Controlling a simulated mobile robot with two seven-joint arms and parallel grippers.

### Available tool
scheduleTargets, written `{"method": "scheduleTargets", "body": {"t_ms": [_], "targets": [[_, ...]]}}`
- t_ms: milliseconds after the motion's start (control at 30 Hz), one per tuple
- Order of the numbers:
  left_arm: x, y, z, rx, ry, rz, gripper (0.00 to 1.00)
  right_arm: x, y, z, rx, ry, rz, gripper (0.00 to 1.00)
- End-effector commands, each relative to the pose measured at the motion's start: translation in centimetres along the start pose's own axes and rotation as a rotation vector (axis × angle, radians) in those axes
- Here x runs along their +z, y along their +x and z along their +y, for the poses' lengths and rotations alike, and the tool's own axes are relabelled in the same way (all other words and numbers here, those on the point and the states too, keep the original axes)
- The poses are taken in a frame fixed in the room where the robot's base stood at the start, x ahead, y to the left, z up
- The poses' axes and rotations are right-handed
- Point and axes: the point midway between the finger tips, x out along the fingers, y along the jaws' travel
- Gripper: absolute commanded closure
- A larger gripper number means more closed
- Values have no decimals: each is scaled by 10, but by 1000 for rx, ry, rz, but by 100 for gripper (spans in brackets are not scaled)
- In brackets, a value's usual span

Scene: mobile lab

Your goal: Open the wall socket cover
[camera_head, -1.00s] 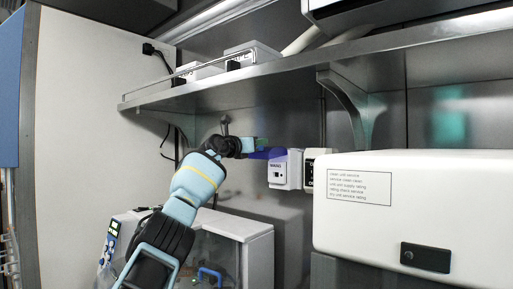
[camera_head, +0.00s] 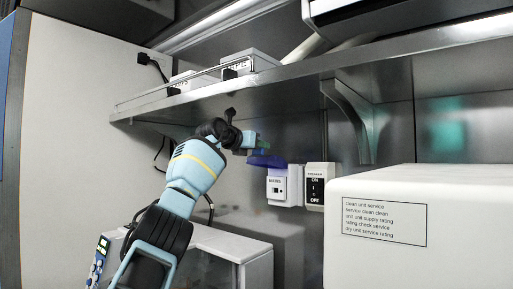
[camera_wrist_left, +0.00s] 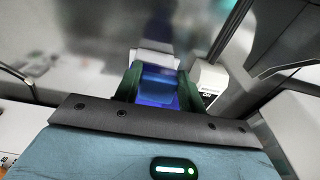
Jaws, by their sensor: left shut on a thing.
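The white wall socket (camera_head: 285,187) is on the metal wall below the shelf, and also shows in the left wrist view (camera_wrist_left: 158,60). Its translucent blue-violet cover (camera_head: 268,161) sticks out from the socket's top edge toward my gripper, leaving the socket's front face visible. My left gripper (camera_head: 257,149) is at the cover's outer end. In the left wrist view, the cover (camera_wrist_left: 158,87) lies between the two dark green fingers, and the gripper is shut on it. My right gripper is not in view.
A breaker switch (camera_head: 315,187) is just right of the socket. A metal shelf (camera_head: 290,72) with white boxes runs above. A large white unit (camera_head: 425,235) stands at right, and a white-topped device (camera_head: 230,245) is below my left arm.

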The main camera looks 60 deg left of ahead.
Motion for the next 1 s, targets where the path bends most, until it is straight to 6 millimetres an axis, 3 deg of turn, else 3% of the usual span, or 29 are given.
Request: {"method": "scheduleTargets", "body": {"t_ms": [267, 300, 433, 767, 1000], "targets": [[1, -1, 0, 0, -1, -2, 100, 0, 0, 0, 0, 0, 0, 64], [1, -1, 0, 0, -1, -1, 55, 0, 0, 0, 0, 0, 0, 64], [0, 0, 0, 0, -1, 0, 38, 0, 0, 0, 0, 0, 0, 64], [0, -1, 0, 0, 1, 1, 38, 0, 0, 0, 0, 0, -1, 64], [0, -15, 1, 0, 2, 0, 38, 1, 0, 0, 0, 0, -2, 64]]}}
